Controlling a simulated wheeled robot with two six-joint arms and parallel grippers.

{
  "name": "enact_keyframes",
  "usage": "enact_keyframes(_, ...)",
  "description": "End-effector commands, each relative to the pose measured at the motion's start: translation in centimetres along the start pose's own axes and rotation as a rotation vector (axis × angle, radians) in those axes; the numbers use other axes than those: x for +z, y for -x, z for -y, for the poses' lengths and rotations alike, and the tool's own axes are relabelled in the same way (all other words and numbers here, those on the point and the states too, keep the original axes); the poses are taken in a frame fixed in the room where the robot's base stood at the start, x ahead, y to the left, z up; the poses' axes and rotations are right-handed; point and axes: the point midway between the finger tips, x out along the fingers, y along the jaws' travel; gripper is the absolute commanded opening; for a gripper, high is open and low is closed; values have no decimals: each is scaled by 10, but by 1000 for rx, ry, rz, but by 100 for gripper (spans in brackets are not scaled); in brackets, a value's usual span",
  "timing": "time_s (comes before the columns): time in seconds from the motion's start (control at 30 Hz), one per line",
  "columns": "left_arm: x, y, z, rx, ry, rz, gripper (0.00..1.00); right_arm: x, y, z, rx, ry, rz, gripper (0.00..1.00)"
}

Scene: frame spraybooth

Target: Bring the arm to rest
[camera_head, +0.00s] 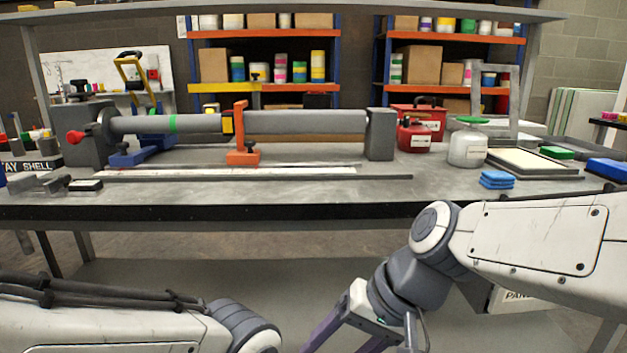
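My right arm comes in from the right, in front of the bench, and bends down toward the bottom edge. The purple fingers of my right gripper (350,338) show at the bottom centre, below the bench top's front edge. Their tips are cut off by the picture's edge, so I cannot tell how far apart they are or whether they hold anything. My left arm lies low across the bottom left. Its gripper is out of the picture.
A grey bench (300,190) spans the view, its front edge behind my arms. On it stand a long roller fixture (300,122) with an orange clamp (241,140), blue sponges (496,180), a green-lidded jar (467,149) and a red can (413,137). Shelves stand behind.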

Motion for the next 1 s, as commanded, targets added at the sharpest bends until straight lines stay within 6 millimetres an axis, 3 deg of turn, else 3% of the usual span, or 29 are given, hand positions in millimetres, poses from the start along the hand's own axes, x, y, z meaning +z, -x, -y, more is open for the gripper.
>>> enact_keyframes(0.03, 0, -2, 0, 0, 0, 0, 64, 23, -17, -7, 63, 99, 51, 67)
enact_keyframes(0.2, 0, -5, 0, 0, 0, 0, 64, 69, -44, -35, 227, 365, 149, 67)
enact_keyframes(0.47, 0, -9, 1, 0, 0, 0, 64, 106, -63, -72, 390, 716, 234, 67)
enact_keyframes(0.53, 0, 12, -1, 0, 0, 1, 64, 103, -44, -62, 393, 715, 230, 67)
enact_keyframes(0.87, -4, 80, -6, 0, 0, 0, 64, 98, 15, -27, 391, 708, 229, 67)
enact_keyframes(1.0, -7, 126, -9, 0, 0, 0, 64, 95, 55, -4, 390, 708, 229, 67)
